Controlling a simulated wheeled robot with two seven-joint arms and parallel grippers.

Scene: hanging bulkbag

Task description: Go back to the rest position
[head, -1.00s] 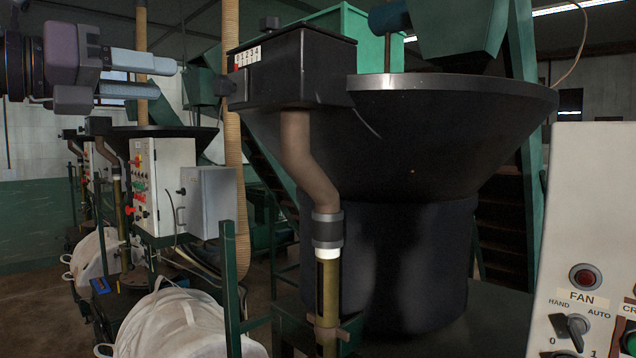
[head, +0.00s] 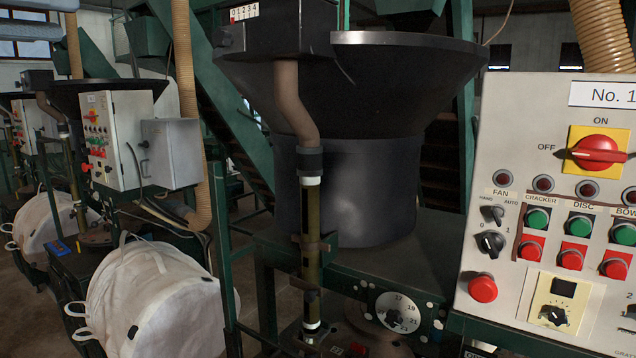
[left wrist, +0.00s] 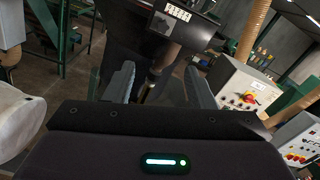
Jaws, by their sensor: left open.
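My left gripper (head: 32,17) shows only in part at the top left corner of the head view, cut off by the frame edge. Its two grey fingers are apart with nothing between them. The left wrist view shows the same gripper (left wrist: 158,84) open and empty, with a dark machine and a pipe beyond the fingers. In the head view the gripper is up and left of the large black hopper (head: 345,95), apart from it in the picture. My right gripper is in neither view.
A white bulk bag (head: 160,305) hangs at the lower left, with another (head: 48,232) behind it. A control panel (head: 545,245) with knobs and buttons stands at the right. A grey cabinet (head: 125,140) stands at the left. A brown pipe (head: 290,105) runs down before the hopper.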

